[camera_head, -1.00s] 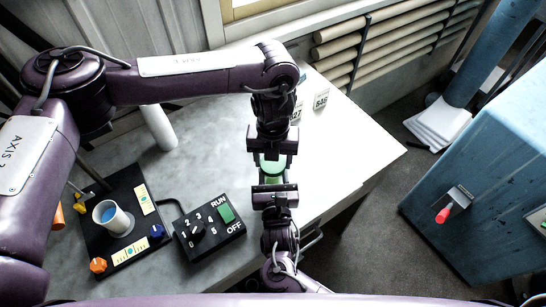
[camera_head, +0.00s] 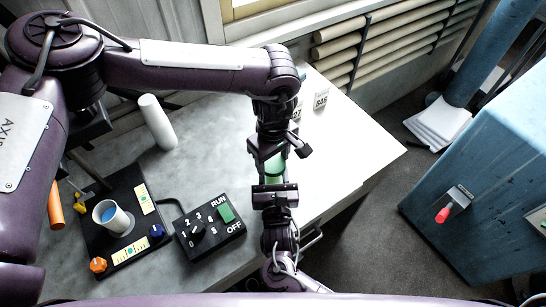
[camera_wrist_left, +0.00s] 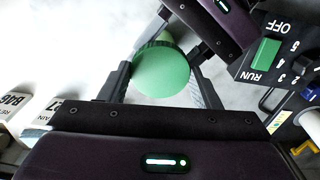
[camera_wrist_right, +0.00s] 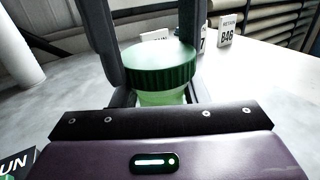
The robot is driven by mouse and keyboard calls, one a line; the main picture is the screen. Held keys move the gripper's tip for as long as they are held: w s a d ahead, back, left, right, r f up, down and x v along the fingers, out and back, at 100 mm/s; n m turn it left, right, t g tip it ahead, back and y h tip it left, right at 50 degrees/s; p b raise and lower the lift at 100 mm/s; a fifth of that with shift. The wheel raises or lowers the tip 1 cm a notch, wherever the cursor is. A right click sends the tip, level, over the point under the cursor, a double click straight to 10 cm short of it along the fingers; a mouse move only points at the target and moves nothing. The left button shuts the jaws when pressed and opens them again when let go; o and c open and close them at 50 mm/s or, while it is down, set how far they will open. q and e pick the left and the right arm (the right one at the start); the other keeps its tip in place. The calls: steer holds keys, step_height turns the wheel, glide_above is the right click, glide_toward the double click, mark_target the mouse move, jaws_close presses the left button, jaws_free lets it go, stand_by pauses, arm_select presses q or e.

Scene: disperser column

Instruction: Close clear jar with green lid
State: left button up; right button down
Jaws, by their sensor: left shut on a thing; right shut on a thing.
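The clear jar (camera_wrist_right: 160,98), its body looking pale green, stands on the grey table with the green lid (camera_wrist_right: 155,66) on its top. The lid also shows from above in the left wrist view (camera_wrist_left: 163,70). My left gripper (camera_head: 274,158) comes from the far side, turned at an angle, with its fingers on both sides of the lid. My right gripper (camera_head: 275,185) comes from the near side, its fingers on both sides of the jar body. The fingers partly hide the jar. I cannot tell whether the lid is fully seated.
A black control box (camera_head: 208,228) with a dial and green switch lies left of the jar. Further left, a white cup (camera_head: 112,217) of blue liquid stands on a black plate. A white cylinder (camera_head: 157,122) and label cards (camera_head: 321,101) are behind. The table's right side is clear.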

arm_select(q)
steer(key=m, duration=0.3)
steer(key=shift+r, duration=0.1)
steer(key=shift+d+m, duration=0.45)
steer(key=shift+m, duration=1.05)
steer(key=shift+a+m, duration=0.3)
steer(key=shift+m, duration=0.2)
steer(key=shift+a, duration=0.1)
steer(key=o, duration=0.9)
steer(key=shift+o, duration=0.2)
steer(key=shift+r, duration=2.2)
